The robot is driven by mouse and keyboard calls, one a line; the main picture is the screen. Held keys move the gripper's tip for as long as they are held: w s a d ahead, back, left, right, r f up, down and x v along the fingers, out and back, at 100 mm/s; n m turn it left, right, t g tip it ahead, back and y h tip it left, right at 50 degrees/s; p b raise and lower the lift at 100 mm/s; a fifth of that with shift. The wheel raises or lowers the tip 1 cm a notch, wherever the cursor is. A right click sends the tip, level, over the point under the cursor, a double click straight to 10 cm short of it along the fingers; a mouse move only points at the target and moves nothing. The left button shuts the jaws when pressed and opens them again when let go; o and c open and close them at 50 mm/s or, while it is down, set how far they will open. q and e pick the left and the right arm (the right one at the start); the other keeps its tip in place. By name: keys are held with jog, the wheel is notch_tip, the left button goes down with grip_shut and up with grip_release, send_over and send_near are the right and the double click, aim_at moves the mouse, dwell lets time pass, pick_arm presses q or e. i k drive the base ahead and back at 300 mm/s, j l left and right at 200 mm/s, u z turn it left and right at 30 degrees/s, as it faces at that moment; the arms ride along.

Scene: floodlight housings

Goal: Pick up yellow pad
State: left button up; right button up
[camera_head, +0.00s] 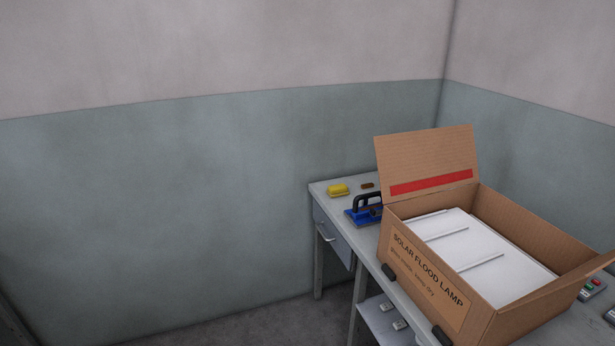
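The yellow pad (338,190) lies on the grey table (323,187) near its far left corner. It is a small yellow block, apart from the blue tool beside it. Neither of my grippers shows in the head view.
A blue tool with a black handle (365,208) and a small brown piece (368,185) lie near the pad. A large open cardboard box (427,272) holding white panels (465,247) covers much of the table. Open floor (265,328) lies left of the table.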

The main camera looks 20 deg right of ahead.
aim_at(333, 191)
jog(key=i+j+z, duration=0.1)
jog(key=i, duration=1.3)
